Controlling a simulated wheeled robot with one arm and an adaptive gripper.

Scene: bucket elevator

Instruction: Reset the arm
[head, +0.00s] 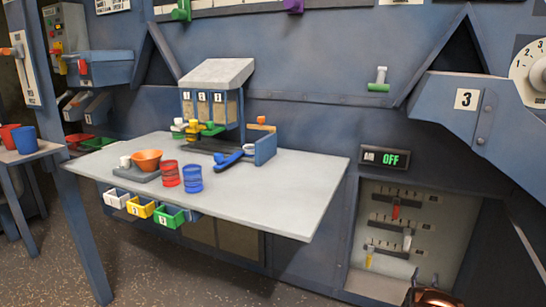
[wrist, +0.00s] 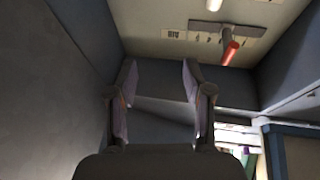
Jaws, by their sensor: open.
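My gripper (wrist: 158,64) is open in the wrist view. Its two dark fingers stand apart with nothing between them. Behind them is the dark bluish-grey wall of a recess. A red lever handle (wrist: 230,52) shows to the upper right of the fingers, apart from them, and a white handle (wrist: 213,5) is cut by the top edge. In the head view a recessed panel (head: 370,215) holds a red slider (head: 396,212), a white one (head: 407,240) and a yellow one (head: 369,260). The gripper's fingers cannot be made out in the head view.
A grey table (head: 285,195) stands left of the recess, bearing an orange bowl (head: 147,158), red cup (head: 169,174), blue cup (head: 193,178) and a dispenser (head: 217,75). A chute marked 3 (head: 450,115) juts out above the recess.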

